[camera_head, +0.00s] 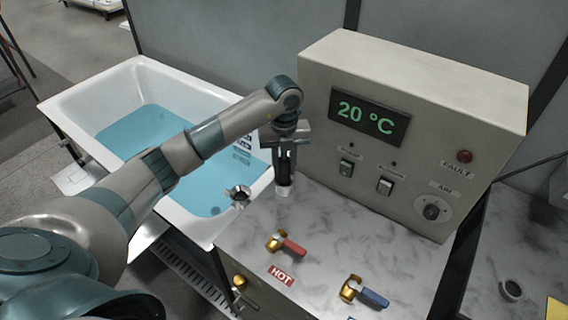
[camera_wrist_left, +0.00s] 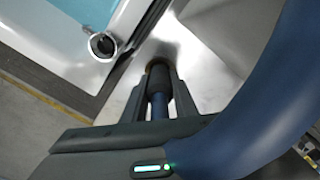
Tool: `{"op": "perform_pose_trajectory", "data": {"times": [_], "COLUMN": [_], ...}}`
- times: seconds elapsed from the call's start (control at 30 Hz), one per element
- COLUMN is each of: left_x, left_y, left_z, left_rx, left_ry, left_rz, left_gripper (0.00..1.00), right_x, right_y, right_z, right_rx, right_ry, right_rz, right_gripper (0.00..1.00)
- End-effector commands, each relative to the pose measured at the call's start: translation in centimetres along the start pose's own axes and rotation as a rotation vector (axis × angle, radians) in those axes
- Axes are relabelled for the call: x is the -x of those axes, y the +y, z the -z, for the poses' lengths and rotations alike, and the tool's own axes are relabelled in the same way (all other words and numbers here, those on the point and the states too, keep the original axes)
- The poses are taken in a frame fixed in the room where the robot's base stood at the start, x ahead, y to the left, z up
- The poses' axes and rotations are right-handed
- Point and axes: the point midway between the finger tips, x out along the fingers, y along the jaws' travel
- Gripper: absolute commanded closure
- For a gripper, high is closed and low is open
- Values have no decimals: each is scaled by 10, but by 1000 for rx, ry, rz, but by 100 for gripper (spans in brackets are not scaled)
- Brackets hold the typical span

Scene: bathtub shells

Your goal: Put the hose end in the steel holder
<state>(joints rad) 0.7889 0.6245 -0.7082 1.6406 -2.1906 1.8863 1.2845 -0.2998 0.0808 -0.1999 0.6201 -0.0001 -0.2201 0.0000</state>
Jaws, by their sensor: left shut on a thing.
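My left gripper (camera_head: 285,170) is shut on the hose end (camera_head: 284,188), whose pale tip points down above the marble counter beside the tub's right edge. In the left wrist view the dark hose end (camera_wrist_left: 158,78) sits between the fingers, and a thick blue hose (camera_wrist_left: 270,100) curves past on the right. The steel holder (camera_head: 238,194), a round metal cup, stands on the white tub's near right corner, left of the gripper and apart from it. It also shows in the left wrist view (camera_wrist_left: 102,45) with a dark opening. My right gripper is not in view.
The white bathtub (camera_head: 75,92) holds blue water. A control box (camera_head: 455,115) reading 20 °C stands close right of the gripper. Red (camera_head: 292,246) and blue (camera_head: 372,297) handled taps are on the marble counter (camera_head: 330,225). The counter below the hose end is clear.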

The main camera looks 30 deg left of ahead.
Motion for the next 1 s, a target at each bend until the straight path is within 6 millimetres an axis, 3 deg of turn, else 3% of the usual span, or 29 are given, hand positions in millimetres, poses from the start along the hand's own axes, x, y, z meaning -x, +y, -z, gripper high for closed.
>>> {"op": "perform_pose_trajectory", "data": {"times": [0.37,0.4,0.47,0.9,1.0], "left_x": [-4,-3,-3,1,6], "left_y": [0,0,0,0,0], "left_z": [0,0,0,0,0], "left_rx": [0,0,0,0,0], "left_ry": [0,0,0,0,-1], "left_rz": [1,0,0,0,1], "left_gripper": [100,67,56,56,56], "right_x": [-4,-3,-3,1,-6], "right_y": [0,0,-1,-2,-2], "right_z": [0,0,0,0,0], "right_rx": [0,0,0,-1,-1], "right_ry": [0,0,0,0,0], "right_rz": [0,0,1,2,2], "right_gripper": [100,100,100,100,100]}}
